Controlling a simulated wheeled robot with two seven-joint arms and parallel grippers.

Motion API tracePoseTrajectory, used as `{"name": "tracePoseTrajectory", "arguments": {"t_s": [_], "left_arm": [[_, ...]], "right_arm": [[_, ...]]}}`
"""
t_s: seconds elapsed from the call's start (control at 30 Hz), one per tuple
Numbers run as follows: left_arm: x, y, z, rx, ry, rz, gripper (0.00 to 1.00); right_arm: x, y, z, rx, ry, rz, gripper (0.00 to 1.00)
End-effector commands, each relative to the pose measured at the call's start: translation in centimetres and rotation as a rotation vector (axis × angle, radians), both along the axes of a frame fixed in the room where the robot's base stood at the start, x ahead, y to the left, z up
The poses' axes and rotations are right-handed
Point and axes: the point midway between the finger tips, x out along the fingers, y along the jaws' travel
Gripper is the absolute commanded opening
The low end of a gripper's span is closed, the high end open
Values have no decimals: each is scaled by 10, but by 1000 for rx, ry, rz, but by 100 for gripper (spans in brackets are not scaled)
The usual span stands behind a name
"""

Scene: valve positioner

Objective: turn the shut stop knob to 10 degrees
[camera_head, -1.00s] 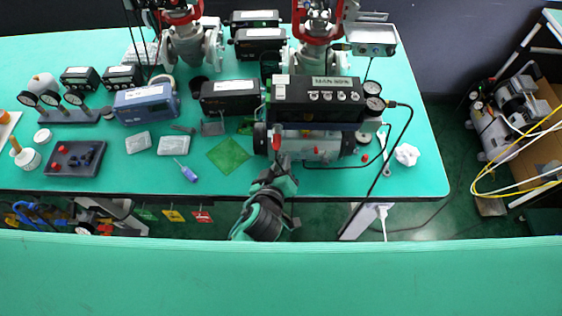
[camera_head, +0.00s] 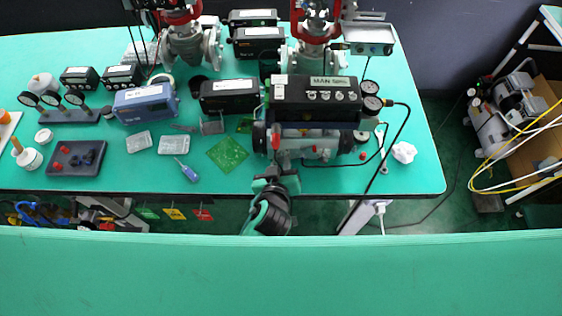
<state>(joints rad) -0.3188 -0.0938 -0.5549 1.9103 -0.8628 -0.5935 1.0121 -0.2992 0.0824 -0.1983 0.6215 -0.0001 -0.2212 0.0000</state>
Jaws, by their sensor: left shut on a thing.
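The valve positioner (camera_head: 315,88) is a black box with a "MAN 50%" label and several round buttons. It sits on a grey cylindrical actuator (camera_head: 318,140) near the table's front edge. A small red shut stop knob (camera_head: 276,141) shows at the actuator's front left. My left gripper (camera_head: 278,160) comes up from below the front edge and is shut at the knob. Its fingers and wrist hide part of the knob, and the knob's angle cannot be read. My right gripper is not in view.
A green circuit board (camera_head: 227,154) and a blue-handled screwdriver (camera_head: 187,170) lie to the left. The table's front right is mostly clear.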

Motion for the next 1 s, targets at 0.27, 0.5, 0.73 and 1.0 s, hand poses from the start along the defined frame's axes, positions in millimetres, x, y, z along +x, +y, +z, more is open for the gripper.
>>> {"name": "tracePoseTrajectory", "arguments": {"t_s": [0.27, 0.5, 0.73, 1.0], "left_arm": [[0, 1, 0, 0, -1, 0, 41], [-2, 0, 0, -1, 0, 0, 41], [-25, 4, 8, -2, 2, 2, 41], [-69, 9, 25, -4, 1, 1, 41]], "right_arm": [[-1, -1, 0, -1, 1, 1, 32], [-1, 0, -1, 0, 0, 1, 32], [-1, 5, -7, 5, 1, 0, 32], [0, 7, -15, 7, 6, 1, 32]]}}
